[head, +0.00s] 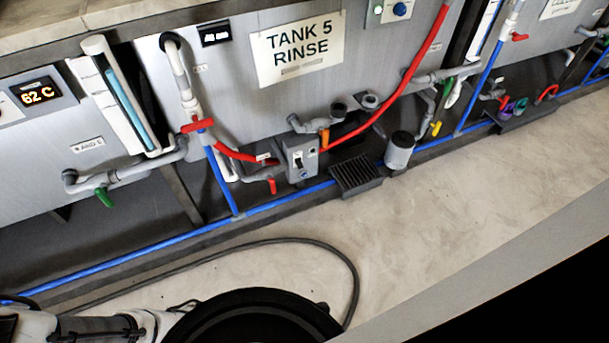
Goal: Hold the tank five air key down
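The tank five panel has a white sign (297,48) reading "TANK 5 RINSE". Up and right of the sign, a small plate carries a green light and a round blue button (400,9), cut by the top edge. Below the sign, a small grey box (302,160) has a dark switch and a blue knob on its face. Labels on both are too small to read, so I cannot tell which one is the air key. My gripper is not in view, and nothing is seen touching either control.
A red hose (408,82) crosses the panel, and a blue pipe (135,255) runs along its foot. A dark grate (356,176) and a grey canister (399,150) stand in front. A dark cable (290,240) loops over the otherwise clear floor (450,215).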

